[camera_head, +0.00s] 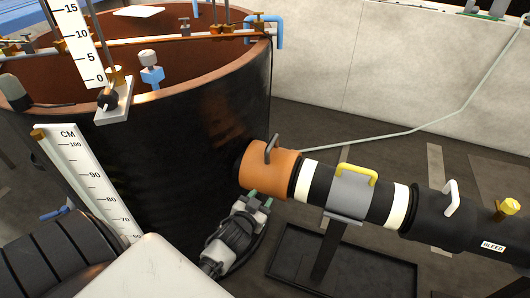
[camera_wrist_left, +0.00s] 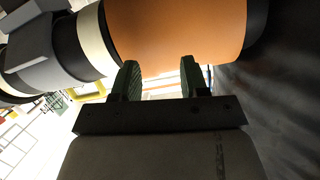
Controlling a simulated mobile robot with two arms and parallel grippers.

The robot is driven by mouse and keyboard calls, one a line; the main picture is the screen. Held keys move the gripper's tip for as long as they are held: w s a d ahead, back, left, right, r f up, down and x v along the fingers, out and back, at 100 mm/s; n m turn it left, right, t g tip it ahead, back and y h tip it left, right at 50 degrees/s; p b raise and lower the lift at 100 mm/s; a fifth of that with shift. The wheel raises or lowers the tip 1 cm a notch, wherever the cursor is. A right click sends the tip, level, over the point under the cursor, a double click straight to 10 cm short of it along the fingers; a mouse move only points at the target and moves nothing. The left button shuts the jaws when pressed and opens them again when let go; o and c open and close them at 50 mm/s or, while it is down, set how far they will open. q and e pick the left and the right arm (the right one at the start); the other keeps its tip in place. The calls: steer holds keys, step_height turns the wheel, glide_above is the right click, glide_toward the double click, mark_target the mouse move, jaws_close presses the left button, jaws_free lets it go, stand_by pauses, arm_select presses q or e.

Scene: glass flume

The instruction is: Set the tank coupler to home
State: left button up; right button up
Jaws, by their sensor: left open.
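The tank coupler is most likely the orange sleeve (camera_head: 268,168) on the pipe beside the dark tank (camera_head: 190,140). It has a dark grey handle (camera_head: 271,147) on its upper side. My left gripper (camera_head: 259,198) is just below the sleeve, with its green fingertips pointing up at its underside. In the left wrist view the orange sleeve (camera_wrist_left: 180,30) fills the top, just beyond the two open fingers (camera_wrist_left: 158,78). Nothing is between the fingers; I cannot tell whether they touch the sleeve. My right gripper is out of view.
Right of the sleeve, the black pipe carries white bands, a grey collar (camera_head: 347,197) with a yellow handle (camera_head: 357,173), and a white handle (camera_head: 451,197) near the BLEED label (camera_head: 492,246). A black floor tray (camera_head: 385,275) lies below. A scale board (camera_head: 85,175) stands at left.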

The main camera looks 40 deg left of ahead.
mark_target(267, 153)
arm_select(q)
step_height(267, 153, up, 10)
steer(key=a+t+y, duration=0.1)
steer(key=a+t, duration=0.1)
steer(key=t, duration=0.1)
steer(key=x, duration=1.1)
steer(key=shift+w+a+f, duration=0.15)
steer(key=shift+w+f, duration=0.05)
steer(key=shift+w, duration=0.1)
jaws_close()
